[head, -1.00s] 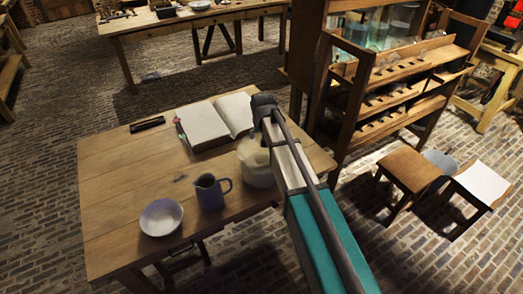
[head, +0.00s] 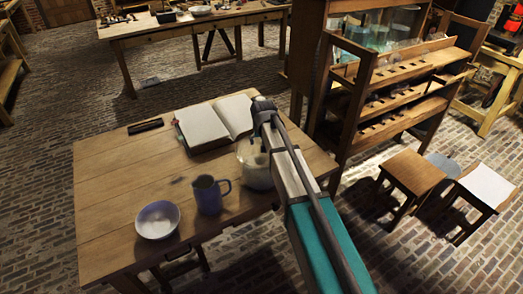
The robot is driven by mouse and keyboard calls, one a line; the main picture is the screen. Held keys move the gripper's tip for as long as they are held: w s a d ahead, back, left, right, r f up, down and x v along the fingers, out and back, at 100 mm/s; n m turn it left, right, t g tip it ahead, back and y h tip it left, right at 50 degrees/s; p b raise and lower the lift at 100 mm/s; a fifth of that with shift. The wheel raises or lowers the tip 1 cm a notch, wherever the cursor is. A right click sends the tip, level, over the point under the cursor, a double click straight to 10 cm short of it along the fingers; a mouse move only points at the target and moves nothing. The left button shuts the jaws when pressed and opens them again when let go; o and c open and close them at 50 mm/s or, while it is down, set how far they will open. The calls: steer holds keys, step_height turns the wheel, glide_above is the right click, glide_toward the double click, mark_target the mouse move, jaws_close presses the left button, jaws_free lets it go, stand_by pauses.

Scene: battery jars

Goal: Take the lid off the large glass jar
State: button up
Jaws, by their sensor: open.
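The large glass jar (head: 256,174) stands on the near wooden table (head: 120,195), close to its right side. It is pale and see-through, and my arm covers part of its right side. My gripper (head: 258,146) is open and reaches down over the top of the jar from the wrist above. Its fingers are small and partly hidden, so I cannot tell whether they touch the jar. The lid does not show clearly enough to tell where it sits.
A blue jug (head: 210,195) stands just left of the jar, with a white bowl (head: 158,220) farther left. An open book (head: 215,122) lies behind the jar, and a dark case (head: 146,126) lies left of it. A wooden rack (head: 390,95) stands right of the table.

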jaws_close()
stand_by(0.5)
steer(key=shift+r, duration=0.2)
step_height(320, 180, up, 3)
steer(key=p, duration=0.3)
steer(key=shift+f, duration=0.1)
steer(key=s+d+r+p, duration=0.2)
steer(key=s+r+p, duration=0.3)
steer(key=s, duration=0.1)
steer(key=s+d+r+p, duration=0.2)
steer(key=s+r+p, duration=0.2)
steer(key=s, duration=0.3)
steer(key=shift+d+r+p, duration=0.4)
steer(key=shift+p, duration=0.1)
steer(key=shift+s, duration=0.1)
